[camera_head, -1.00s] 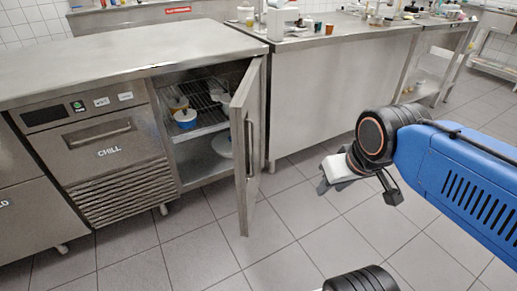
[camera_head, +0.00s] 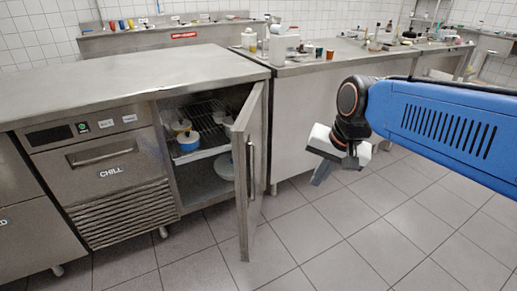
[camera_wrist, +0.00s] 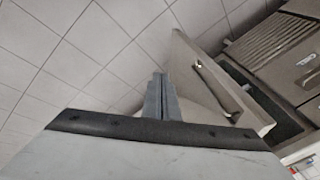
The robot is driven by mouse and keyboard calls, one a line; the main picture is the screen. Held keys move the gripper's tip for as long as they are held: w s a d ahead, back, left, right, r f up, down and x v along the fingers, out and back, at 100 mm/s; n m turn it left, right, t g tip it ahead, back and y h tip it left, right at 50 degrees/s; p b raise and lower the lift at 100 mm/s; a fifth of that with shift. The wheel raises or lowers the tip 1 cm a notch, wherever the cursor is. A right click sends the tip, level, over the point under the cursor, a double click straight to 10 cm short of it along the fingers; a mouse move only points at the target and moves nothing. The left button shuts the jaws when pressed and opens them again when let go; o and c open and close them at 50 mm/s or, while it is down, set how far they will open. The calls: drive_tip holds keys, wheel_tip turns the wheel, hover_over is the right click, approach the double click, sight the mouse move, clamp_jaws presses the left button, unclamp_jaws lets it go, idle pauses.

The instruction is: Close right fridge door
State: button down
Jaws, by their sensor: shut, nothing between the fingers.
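The right fridge door (camera_head: 250,175) is a steel panel standing wide open, swung out toward me on its right-hand side. Its upright handle (camera_head: 251,168) is on the face turned to the right. My gripper (camera_head: 322,172) is to the right of the door, apart from it, with its fingers pointing down. In the wrist view my gripper (camera_wrist: 160,97) shows its fingers together and empty. The door also shows there (camera_wrist: 190,75), beyond the fingers and to their right, with its handle (camera_wrist: 213,85) visible.
The fridge compartment holds a wire shelf with a blue-and-white container (camera_head: 188,141) and other items. A CHILL drawer unit (camera_head: 105,160) is to the left. A steel counter (camera_head: 320,95) stands behind the door. The tiled floor (camera_head: 320,240) in front is clear.

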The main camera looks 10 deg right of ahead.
drive_tip(key=w+a+r+m+g+y, duration=0.1)
drive_tip(key=w+m+y, duration=0.1)
drive_tip(key=w+m, duration=0.8)
drive_tip(key=w+a+r+m+g+y, duration=0.1)
drive_tip(key=w+m, duration=0.5)
drive_tip(key=w, duration=0.9)
drive_tip(key=w+a+f, duration=0.2)
drive_tip(key=a+f, duration=0.5)
drive_tip(key=f, duration=0.2)
drive_tip(key=shift+w, duration=0.3)
drive_tip(key=shift+a, duration=0.1)
